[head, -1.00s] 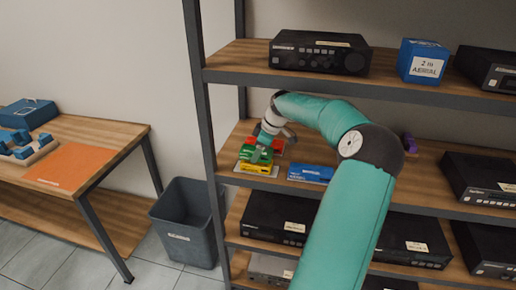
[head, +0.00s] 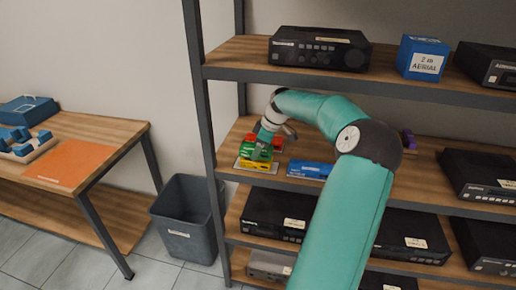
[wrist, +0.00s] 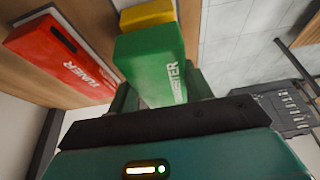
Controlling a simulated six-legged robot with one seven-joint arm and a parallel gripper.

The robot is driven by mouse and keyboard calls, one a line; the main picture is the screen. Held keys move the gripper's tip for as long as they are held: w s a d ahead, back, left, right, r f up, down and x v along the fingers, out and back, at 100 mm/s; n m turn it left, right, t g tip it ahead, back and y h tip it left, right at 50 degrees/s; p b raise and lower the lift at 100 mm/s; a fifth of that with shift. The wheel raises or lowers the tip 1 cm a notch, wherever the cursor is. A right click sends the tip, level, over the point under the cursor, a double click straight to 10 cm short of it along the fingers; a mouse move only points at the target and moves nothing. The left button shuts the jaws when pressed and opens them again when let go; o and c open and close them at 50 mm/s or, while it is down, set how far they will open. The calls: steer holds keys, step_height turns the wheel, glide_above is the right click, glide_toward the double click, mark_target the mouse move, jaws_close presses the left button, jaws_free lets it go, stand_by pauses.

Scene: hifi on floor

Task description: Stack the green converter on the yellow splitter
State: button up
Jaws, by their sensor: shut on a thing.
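The green converter (head: 258,153) is between the fingers of my gripper (head: 263,143) on the middle shelf, at its left end. The yellow splitter (head: 255,166) is directly below the converter in the head view; I cannot tell whether the two fully touch. In the wrist view the green converter (wrist: 152,58) fills the space between the fingers of my gripper (wrist: 155,92), and the yellow splitter (wrist: 147,14) shows past its far end. Most of the splitter is hidden by the converter there.
A red tuner box (head: 278,143) lies close beside the converter and also shows in the wrist view (wrist: 62,55). A blue box (head: 310,170) lies to the right on the same shelf. The upper shelf (head: 230,56) is overhead. A grey bin (head: 187,222) stands on the floor left.

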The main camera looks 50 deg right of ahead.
steer(key=shift+f, duration=0.5)
stand_by(0.3)
steer(key=o, duration=1.2)
steer(key=shift+s+r, duration=0.1)
steer(key=shift+r, duration=0.2)
steer(key=shift+v, duration=1.2)
steer(key=s+d, duration=0.1)
steer(key=s, duration=0.2)
steer(key=s+d, duration=0.2)
steer(key=s, duration=0.2)
steer(key=s+d, duration=0.1)
steer(key=s, duration=0.3)
steer(key=shift+d, duration=0.4)
steer(key=shift+r, duration=0.15)
